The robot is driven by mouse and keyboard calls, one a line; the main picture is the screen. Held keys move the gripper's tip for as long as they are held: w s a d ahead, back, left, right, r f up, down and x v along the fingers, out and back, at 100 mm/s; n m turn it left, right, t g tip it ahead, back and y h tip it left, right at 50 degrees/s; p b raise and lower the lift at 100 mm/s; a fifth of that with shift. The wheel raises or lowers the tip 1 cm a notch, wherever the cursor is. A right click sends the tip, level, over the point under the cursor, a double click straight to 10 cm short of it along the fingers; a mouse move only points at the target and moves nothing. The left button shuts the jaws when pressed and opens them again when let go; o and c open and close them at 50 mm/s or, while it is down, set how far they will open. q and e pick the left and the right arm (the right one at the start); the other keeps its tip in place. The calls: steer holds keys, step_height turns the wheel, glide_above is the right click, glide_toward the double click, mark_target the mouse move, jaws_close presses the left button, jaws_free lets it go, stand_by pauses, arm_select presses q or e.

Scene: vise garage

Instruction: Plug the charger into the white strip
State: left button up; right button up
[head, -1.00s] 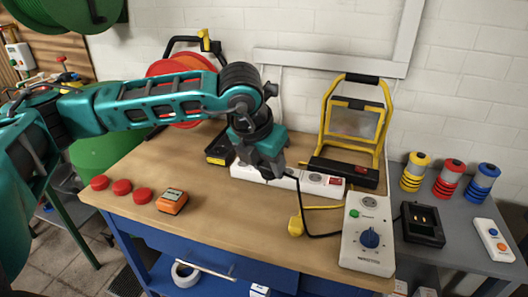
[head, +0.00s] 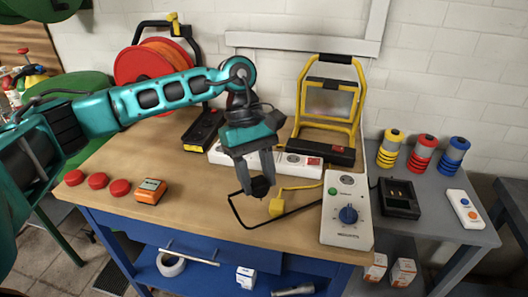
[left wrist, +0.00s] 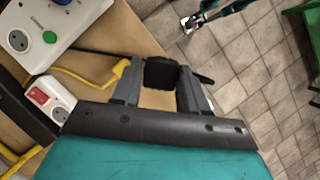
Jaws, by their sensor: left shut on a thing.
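My left gripper (head: 258,183) is shut on the black charger plug (head: 260,187), held in front of the white strip. In the left wrist view the plug (left wrist: 161,73) sits between the two fingers. A black cable (head: 236,214) loops from the plug toward the front and right, passing behind a control box. The white strip (head: 297,166) lies along the back of the bench, partly hidden by my gripper. Its red switch and a round socket (left wrist: 58,114) show in the left wrist view. The black charger (head: 398,196) stands on the grey side table.
A yellow plug (head: 276,208) with its cable lies right of my gripper. The control box (head: 347,229) with a blue knob stands at the bench's right end. A work lamp (head: 327,103) stands behind the strip. The front-left bench holds red caps and an orange device (head: 150,191).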

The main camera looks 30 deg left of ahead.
arm_select(q)
steer(key=m, duration=0.1)
steer(key=m+g+y, duration=0.1)
steer(key=m, duration=0.1)
steer(key=d+m, duration=0.1)
steer(key=m, duration=0.1)
steer(key=shift+s+d+f+y, duration=0.1)
steer(key=shift+s+f+y, duration=0.2)
steer(key=shift+s, duration=0.1)
steer(key=m, duration=0.2)
steer(key=m+y, duration=0.1)
steer(key=m, duration=0.1)
steer(key=s+d+m+g+y, duration=0.1)
steer(key=m, duration=0.1)
steer(key=shift+f, duration=0.4)
